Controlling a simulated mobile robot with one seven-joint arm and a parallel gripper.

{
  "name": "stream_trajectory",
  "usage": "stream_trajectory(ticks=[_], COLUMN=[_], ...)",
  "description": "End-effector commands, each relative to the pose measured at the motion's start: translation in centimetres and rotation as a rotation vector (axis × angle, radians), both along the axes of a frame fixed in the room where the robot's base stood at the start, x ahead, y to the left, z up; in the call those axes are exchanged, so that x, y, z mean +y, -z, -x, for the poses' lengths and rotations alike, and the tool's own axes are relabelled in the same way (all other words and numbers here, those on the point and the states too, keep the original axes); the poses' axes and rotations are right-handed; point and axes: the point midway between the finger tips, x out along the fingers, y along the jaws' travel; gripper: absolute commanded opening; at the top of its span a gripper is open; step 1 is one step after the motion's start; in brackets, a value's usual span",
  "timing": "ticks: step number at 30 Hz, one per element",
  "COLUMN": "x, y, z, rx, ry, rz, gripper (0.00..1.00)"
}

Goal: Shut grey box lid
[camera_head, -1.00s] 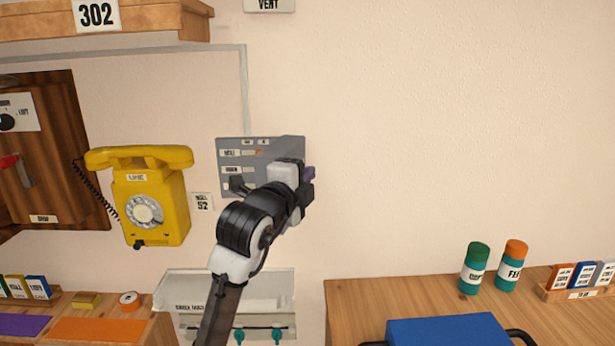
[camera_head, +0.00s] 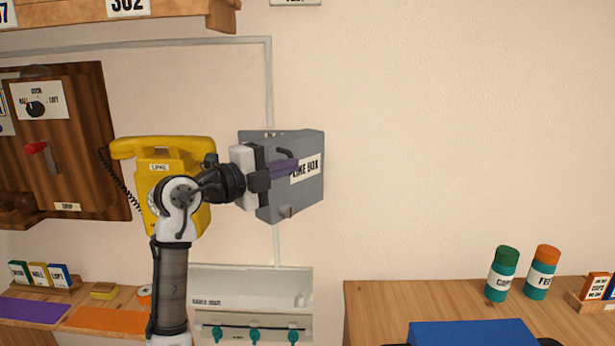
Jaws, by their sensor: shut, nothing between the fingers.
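The grey box (camera_head: 303,198) is mounted on the wall right of the yellow phone. Its lid now faces outward, with a white label (camera_head: 306,168) ending in "BOX" and a dark handle above my fingers. The interior is hidden; I cannot tell whether the lid is fully flush. My gripper (camera_head: 290,167) is shut and empty, with its purple fingers in front of the lid beside the label. The fingers look close to the lid, but contact is not clear. My wrist hides the box's left part.
The yellow phone (camera_head: 170,153) is partly behind my arm. A wooden panel with a red lever (camera_head: 37,147) is at left. A pale wall tray (camera_head: 250,285) with teal knobs sits below the box. Green-capped (camera_head: 502,275) and orange-capped (camera_head: 542,272) jars stand at right. The wall right of the box is clear.

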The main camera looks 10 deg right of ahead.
Motion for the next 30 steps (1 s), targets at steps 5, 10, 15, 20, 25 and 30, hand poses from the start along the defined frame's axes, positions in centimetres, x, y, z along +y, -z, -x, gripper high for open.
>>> stream_trajectory(ticks=[5,10,15,20,25,30], x=[2.8,5.2,7.0,8.1,8.8,9.1], y=[0.1,0.0,-0.2,-0.2,-0.1,0.0], z=[-1.7,-3.7,-5.6,-7.1,-8.2,-8.7], rx=[0.002,0.002,0.002,0.002,0.002,0.000], ry=[0.110,0.107,0.108,0.108,0.107,0.107], rz=[0.002,0.002,0.001,-0.001,-0.001,-0.002], gripper=[0.00,0.00,0.00,0.00,0.00,0.00])
